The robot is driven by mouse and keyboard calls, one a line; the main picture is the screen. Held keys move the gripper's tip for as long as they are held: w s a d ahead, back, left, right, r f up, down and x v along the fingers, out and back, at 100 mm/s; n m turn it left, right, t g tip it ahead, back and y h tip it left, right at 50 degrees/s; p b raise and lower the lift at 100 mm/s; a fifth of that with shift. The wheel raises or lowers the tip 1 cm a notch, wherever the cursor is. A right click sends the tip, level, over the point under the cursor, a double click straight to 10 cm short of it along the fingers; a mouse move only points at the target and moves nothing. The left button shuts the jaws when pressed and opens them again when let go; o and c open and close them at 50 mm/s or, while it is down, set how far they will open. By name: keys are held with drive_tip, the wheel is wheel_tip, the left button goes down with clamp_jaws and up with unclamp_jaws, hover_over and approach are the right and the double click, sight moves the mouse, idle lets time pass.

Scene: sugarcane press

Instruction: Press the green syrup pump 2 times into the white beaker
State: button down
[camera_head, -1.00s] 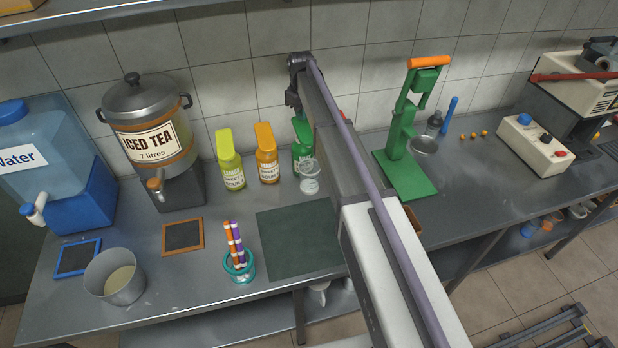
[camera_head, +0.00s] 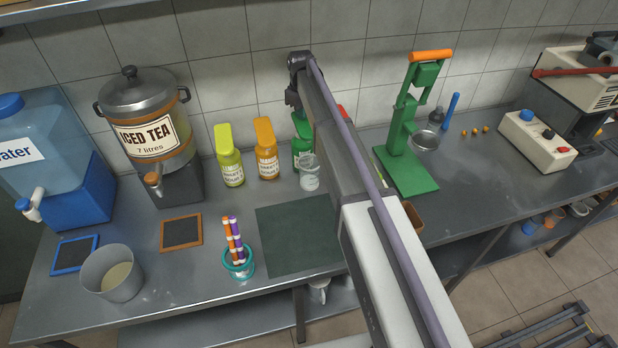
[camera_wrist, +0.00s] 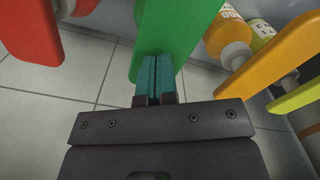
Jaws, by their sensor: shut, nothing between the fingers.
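The head view mostly hides the fingertips.
A yellow bottle (camera_head: 229,165) and an orange bottle (camera_head: 267,160) stand left of the green one. A red pump head (camera_wrist: 28,30) is on its other side in the wrist view. A green press (camera_head: 408,160) stands to the right. A dark mat (camera_head: 290,240) lies clear in front.

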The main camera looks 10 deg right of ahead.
drive_tip(key=shift+f+b, duration=1.6)
drive_tip(key=shift+f, duration=0.15)
drive_tip(key=shift+r, duration=0.1)
wheel_tip(320, 180, up, 5)
drive_tip(key=p, duration=0.5)
drive_tip(key=shift+r, duration=0.1)
wheel_tip(320, 180, up, 6)
drive_tip(key=p, duration=0.6)
